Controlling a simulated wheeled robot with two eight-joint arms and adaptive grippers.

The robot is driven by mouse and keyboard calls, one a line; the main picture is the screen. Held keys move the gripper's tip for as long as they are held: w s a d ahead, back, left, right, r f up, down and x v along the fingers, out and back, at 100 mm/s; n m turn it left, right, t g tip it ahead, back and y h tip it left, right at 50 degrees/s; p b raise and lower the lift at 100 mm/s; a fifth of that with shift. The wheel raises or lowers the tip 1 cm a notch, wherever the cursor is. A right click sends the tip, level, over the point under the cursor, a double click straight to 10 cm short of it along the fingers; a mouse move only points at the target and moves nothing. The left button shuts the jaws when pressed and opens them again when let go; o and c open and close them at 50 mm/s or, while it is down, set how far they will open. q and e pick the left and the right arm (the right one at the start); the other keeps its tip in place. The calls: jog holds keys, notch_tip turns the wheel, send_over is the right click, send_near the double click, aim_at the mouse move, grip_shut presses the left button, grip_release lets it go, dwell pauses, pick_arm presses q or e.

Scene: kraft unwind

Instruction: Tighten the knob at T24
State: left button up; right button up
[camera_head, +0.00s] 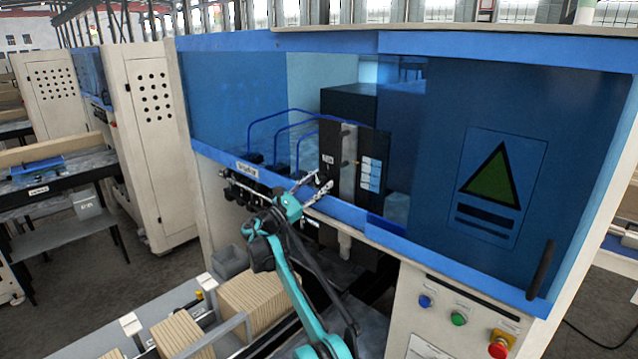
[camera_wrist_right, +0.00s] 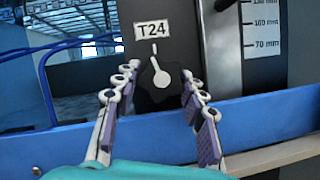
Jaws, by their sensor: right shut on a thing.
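The knob (camera_wrist_right: 146,98) is dark with a white pointer, below a T24 label (camera_wrist_right: 152,29) in the right wrist view. Its pointer points up and slightly left, close to a short white mark above it. My right gripper (camera_wrist_right: 159,80) has a finger on each side of the knob and is shut on it. In the head view, my right gripper (camera_head: 321,184) reaches to the lower front of the dark unit (camera_head: 342,140) behind the blue rail. The knob cannot be made out there. My left gripper is out of view.
A blue rail (camera_head: 350,214) runs just below the knob, close under the right fingers. Blue tinted panels (camera_head: 500,130) flank the opening. Blue hoses (camera_head: 262,123) loop left of the unit. Push buttons (camera_head: 458,319) sit at lower right. Stacked brown boards (camera_head: 252,302) lie below.

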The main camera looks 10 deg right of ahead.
jog(key=o, duration=1.2)
jog(key=shift+a, duration=0.15)
jog(key=shift+s, duration=0.15)
jog(key=shift+a, duration=0.1)
jog(key=shift+s+a+f, duration=0.1)
jog(key=shift+a+f, duration=0.05)
jog(key=shift+a, duration=0.1)
jog(key=s+a, duration=0.2)
jog(key=a, duration=0.2)
jog(key=s+a, duration=0.2)
jog(key=a, duration=0.2)
jog(key=s+a, duration=0.2)
jog(key=a, duration=0.3)
jog(key=shift+s+f, duration=0.1)
jog(key=shift+f, duration=0.25)
jog(key=shift+d, duration=0.1)
